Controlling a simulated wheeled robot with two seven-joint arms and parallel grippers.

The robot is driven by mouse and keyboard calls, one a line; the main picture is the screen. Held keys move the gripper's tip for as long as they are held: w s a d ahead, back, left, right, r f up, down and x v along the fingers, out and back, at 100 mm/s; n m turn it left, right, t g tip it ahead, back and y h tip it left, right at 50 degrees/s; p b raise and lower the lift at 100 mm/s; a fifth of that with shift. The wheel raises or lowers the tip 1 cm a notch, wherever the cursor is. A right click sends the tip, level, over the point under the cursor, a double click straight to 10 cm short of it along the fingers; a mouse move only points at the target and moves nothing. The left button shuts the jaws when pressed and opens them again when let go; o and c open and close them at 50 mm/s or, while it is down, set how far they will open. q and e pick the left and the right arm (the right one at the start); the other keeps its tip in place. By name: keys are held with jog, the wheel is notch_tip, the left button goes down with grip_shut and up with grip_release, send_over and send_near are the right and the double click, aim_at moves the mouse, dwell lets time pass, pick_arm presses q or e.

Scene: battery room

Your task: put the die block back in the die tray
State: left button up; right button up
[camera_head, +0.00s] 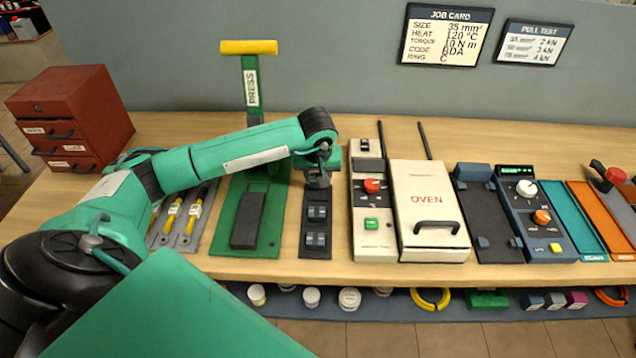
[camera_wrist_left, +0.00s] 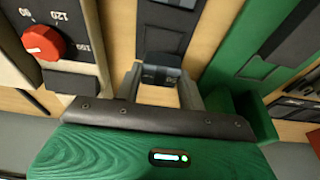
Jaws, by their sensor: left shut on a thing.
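The die tray (camera_head: 316,251) is a narrow dark tray on the bench between the green press and the oven's control box. Two dark die blocks with light tops, one in the middle (camera_head: 317,213) and one nearer (camera_head: 316,239), sit in it. My left gripper (camera_head: 319,183) points down over the tray's far end. It is shut on a dark die block (camera_wrist_left: 160,66) with a small pale marking, seen between the fingers in the left wrist view. The tray (camera_wrist_left: 168,22) shows beyond that block. Whether the held block touches the tray is hidden. My right gripper is out of view.
The green press (camera_head: 252,85) with its dark plate stands left of the tray. The control box (camera_head: 373,235) and cream oven (camera_head: 428,185) stand close on the right. Yellow-handled tools (camera_head: 190,215) lie farther left. A lower shelf holds jars and rings.

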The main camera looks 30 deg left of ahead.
pick_arm(q)
notch_tip(320, 180, down, 4)
jog(key=shift+r+p, duration=0.25)
jog(key=shift+p, duration=0.2)
jog(key=shift+f, duration=0.2)
jog(key=shift+f+b, duration=0.25)
jog(key=shift+b, duration=0.1)
jog(key=o, duration=1.2)
jog(key=shift+r, duration=0.1)
jog(key=shift+c, duration=0.2)
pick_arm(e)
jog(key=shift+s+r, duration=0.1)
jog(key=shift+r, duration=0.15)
pick_arm(q)
jog(key=shift+r+p, duration=0.2)
jog(key=shift+p, duration=0.15)
jog(key=b+v, duration=0.2)
jog(key=v, duration=1)
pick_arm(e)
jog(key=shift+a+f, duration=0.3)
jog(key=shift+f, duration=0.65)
